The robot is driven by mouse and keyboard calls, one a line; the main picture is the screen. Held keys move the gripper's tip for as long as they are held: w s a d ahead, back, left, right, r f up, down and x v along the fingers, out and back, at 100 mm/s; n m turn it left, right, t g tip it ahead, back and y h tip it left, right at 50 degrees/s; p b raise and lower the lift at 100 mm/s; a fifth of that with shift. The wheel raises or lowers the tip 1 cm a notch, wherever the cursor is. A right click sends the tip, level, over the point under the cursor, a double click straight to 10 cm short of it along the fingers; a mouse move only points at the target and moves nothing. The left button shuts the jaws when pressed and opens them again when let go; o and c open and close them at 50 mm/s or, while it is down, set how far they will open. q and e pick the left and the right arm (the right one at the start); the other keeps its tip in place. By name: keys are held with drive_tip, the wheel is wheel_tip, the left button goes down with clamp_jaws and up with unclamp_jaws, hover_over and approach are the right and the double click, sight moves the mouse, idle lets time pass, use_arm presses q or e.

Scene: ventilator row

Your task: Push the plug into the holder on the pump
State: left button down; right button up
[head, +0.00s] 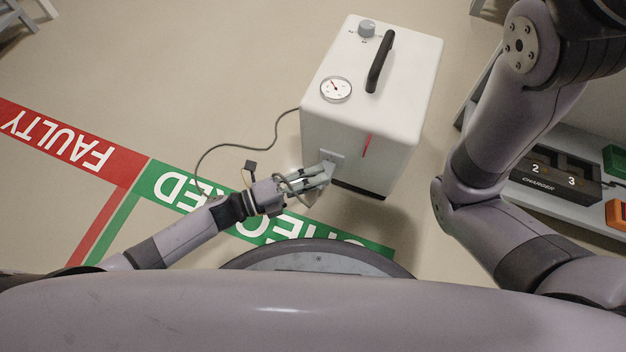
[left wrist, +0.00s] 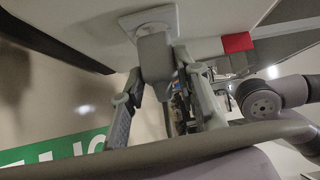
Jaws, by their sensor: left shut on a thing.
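The pump (head: 365,95) is a white box with a black handle, a dial gauge and a grey knob. It stands on the floor in the head view. The holder (left wrist: 150,17) is a pale plate on the pump's side; in the head view it shows at the low left of the pump (head: 336,156). My left gripper (head: 322,176) is at this side, shut on the grey plug (left wrist: 155,56). The plug's far end is against or just in front of the holder; I cannot tell how deep it sits. My right gripper is out of view.
A dark cable (head: 203,160) loops from the pump over the floor to my left gripper. A green floor strip (head: 170,187) and a red FAULTY strip (head: 70,140) lie to the left. A charger (head: 555,180) stands on a shelf at right.

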use_arm(q)
drive_tip(key=shift+w+d, duration=0.15)
drive_tip(key=shift+w, duration=0.45)
idle(0.6)
drive_tip(key=c, duration=1.1)
unclamp_jaws()
drive_tip(key=shift+s, duration=0.1)
drive_tip(key=v, duration=1.2)
drive_tip(key=shift+r, duration=0.1)
